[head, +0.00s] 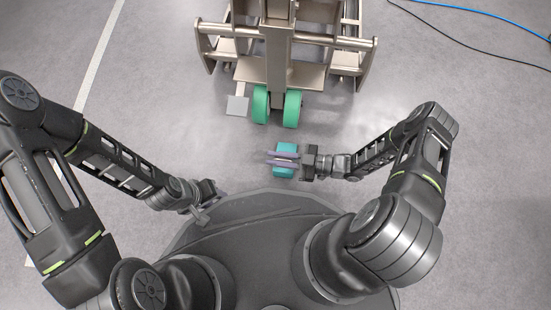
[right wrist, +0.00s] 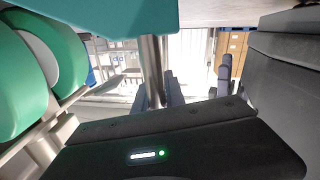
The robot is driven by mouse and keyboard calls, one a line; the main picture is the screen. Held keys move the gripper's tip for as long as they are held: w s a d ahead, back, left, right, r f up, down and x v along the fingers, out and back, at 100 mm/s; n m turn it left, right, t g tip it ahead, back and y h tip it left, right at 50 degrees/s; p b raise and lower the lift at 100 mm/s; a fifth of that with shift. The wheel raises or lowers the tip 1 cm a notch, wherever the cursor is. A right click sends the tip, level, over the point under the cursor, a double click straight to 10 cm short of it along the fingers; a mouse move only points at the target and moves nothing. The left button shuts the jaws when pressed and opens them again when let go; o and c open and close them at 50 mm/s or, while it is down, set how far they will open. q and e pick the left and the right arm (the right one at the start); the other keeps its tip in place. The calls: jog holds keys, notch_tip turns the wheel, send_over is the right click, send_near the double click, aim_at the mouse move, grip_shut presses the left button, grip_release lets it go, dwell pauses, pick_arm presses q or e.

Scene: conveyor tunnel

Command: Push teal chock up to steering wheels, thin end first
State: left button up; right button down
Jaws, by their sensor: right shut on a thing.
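The teal chock (head: 285,173) is on the floor side of my right gripper, just in front of my base in the head view. My right gripper (head: 279,158) comes from the right and is shut on it, its pale purple fingers crossing the chock. Two green steering wheels (head: 292,108) stand side by side beyond the chock, with a short gap of floor between. Teal surface (right wrist: 100,12) fills the top left of the right wrist view, with green wheels (right wrist: 38,75) at left. Which chock end is thin is not clear. My left gripper (head: 206,198) is near my base's left edge; its jaws are unclear.
A beige metal truck frame (head: 278,50) rises above the wheels, with side rails and a small grey plate (head: 237,105) at left. Blue and black cables (head: 470,10) lie at top right. A pale floor line (head: 100,55) runs at left. The floor beside the chock is clear.

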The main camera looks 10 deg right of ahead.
jog(key=shift+w+d, duration=0.35)
jog(key=shift+w, duration=0.5)
jog(key=shift+w+d, duration=0.3)
jog(key=shift+w, duration=0.6)
jog(key=shift+d+f, duration=0.15)
jog(key=shift+f, duration=0.1)
jog(key=c, duration=1.3)
grip_release()
jog(key=shift+c, duration=0.2)
jog(key=p+v, duration=0.1)
jog(key=v, duration=0.6)
jog(key=shift+d, duration=0.35)
